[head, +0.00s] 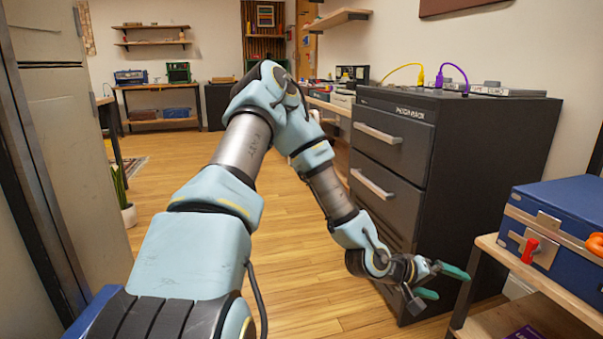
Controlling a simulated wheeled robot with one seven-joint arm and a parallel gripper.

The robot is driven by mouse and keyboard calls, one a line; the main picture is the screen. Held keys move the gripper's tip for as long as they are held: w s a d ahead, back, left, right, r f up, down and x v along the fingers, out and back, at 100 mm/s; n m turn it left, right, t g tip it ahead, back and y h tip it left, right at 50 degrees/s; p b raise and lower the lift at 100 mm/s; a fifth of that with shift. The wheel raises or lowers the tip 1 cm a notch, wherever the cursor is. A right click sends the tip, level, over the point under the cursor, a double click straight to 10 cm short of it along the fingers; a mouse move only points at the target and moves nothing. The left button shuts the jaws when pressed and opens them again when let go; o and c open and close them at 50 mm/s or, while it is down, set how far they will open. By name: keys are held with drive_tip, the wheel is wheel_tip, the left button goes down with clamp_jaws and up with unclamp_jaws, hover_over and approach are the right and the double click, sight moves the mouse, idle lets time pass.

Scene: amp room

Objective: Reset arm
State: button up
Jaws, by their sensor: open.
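My arm reaches forward and up from the bottom of the head view, bends at the elbow and comes down to the right. My gripper (441,281) is at its end, low in front of the dark cabinet's lower right part. Its two green-tipped fingers point right and stand apart, with nothing between them. The gripper appears apart from the cabinet, but the exact gap is hard to tell.
The dark drawer cabinet (475,150) stands right, its drawers shut, with yellow and purple cables on top. A blue case (562,208) sits on a wooden shelf unit (520,267) at right. A grey cabinet (70,150) stands left. Wooden floor (190,170) is clear in the middle.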

drive_tip(key=w+a+r+m+y, duration=0.1)
drive_tip(key=w+a+y, duration=0.25)
drive_tip(key=a, duration=0.75)
drive_tip(key=w+a+r+m+y, duration=0.15)
drive_tip(key=a+y, duration=0.35)
drive_tip(key=a, duration=0.7)
drive_tip(key=s+a+r+n+y, duration=0.25)
drive_tip(key=a+r, duration=0.25)
drive_tip(key=a, duration=0.3)
drive_tip(key=s+a+r+n+y, duration=0.1)
drive_tip(key=s+a+r, duration=0.35)
drive_tip(key=a, duration=0.45)
wheel_tip(320, 180, up, 34)
drive_tip(key=p, duration=3.3)
drive_tip(key=shift+w+d+g, duration=0.2)
drive_tip(key=shift+w+g, duration=0.1)
drive_tip(key=shift+f, duration=0.25)
